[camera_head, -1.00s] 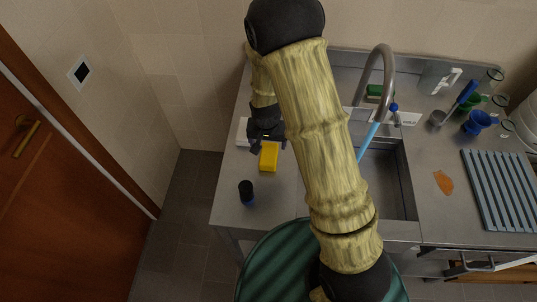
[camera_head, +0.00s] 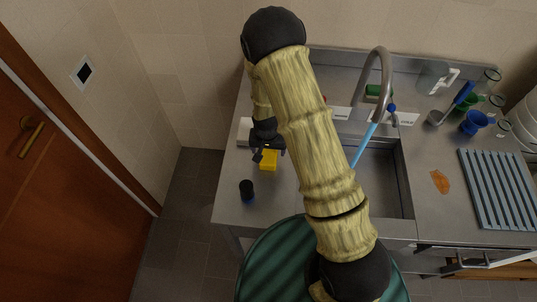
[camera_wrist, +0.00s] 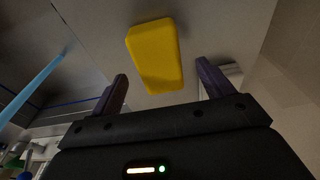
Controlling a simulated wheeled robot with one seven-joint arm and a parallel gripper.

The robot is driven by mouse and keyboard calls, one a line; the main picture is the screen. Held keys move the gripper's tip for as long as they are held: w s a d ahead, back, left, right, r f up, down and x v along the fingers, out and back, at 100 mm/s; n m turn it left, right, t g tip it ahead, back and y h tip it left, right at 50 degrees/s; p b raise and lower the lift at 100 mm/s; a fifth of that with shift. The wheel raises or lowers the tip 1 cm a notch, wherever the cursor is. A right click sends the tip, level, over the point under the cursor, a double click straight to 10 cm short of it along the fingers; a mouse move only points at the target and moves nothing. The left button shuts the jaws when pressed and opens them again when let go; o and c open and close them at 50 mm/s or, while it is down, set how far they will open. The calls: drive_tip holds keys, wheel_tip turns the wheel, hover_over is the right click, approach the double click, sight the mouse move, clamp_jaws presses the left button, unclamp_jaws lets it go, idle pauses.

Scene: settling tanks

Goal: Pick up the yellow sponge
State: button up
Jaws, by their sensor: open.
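The yellow sponge (camera_head: 268,162) lies on the steel counter left of the sink, its upper part hidden behind my gripper in the head view. In the wrist view the sponge (camera_wrist: 155,55) shows whole, beyond and between the two fingers, apart from both. My gripper (camera_head: 262,153) is over the sponge's far end in the head view. Its fingers in the wrist view (camera_wrist: 161,82) are spread wide with nothing between the tips.
A white object (camera_head: 244,131) lies behind my gripper. The sink (camera_head: 384,178) and curved faucet (camera_head: 388,75) are to the right, with a blue stick (camera_head: 363,145) leaning there.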

sight(269, 153)
drive_tip(key=shift+w+d+f+p, duration=0.15)
drive_tip(key=shift+f+p, duration=0.3)
drive_tip(key=shift+f, duration=0.5)
drive_tip(key=shift+w+a+f+p, duration=0.15)
drive_tip(key=shift+f+p, duration=0.3)
drive_tip(key=shift+f, duration=0.5)
drive_tip(key=shift+d, duration=0.1)
drive_tip(key=shift+c, duration=0.4)
drive_tip(key=c, duration=1)
